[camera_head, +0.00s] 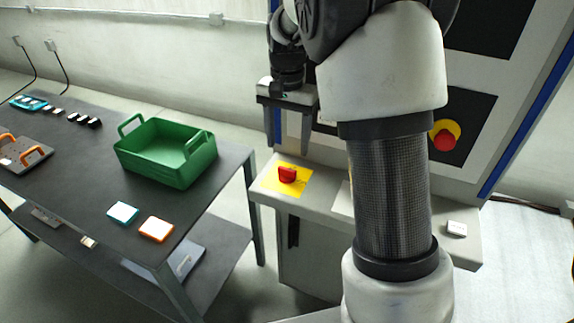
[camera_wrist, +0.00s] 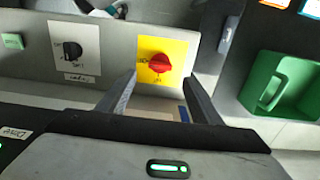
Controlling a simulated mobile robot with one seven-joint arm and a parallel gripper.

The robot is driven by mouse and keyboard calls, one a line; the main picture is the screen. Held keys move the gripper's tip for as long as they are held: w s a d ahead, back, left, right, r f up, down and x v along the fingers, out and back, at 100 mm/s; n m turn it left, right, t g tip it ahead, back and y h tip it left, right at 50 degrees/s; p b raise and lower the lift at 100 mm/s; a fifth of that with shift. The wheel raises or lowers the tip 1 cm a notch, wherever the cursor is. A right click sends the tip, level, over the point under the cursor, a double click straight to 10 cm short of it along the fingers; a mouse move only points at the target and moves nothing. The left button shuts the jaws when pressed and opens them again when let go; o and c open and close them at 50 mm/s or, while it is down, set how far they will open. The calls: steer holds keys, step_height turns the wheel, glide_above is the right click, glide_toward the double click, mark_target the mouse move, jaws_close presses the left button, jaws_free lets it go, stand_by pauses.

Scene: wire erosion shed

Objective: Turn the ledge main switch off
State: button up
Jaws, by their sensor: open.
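The main switch is a red rotary knob (camera_head: 287,174) on a yellow plate (camera_head: 299,187), set on the pale ledge (camera_head: 330,211) of the machine. In the wrist view the red knob (camera_wrist: 159,63) sits on its yellow plate (camera_wrist: 178,49), with small lettering beside it that is hard to read. My gripper (camera_head: 288,148) is open and empty, pointing down above the ledge. In the wrist view my gripper's fingertips (camera_wrist: 160,75) lie on either side of the knob's line, apart from it.
A black selector knob (camera_wrist: 72,50) on a white plate is beside the switch. A red emergency button (camera_head: 445,140) is on the machine's upright panel. A dark table at left holds a green crate (camera_head: 150,165), a blue box (camera_head: 123,213) and an orange one (camera_head: 157,229).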

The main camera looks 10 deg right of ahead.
mark_target(287, 169)
step_height(287, 169, down, 8)
steer(key=shift+f, duration=0.15)
stand_by(0.3)
steer(key=c, duration=1.1)
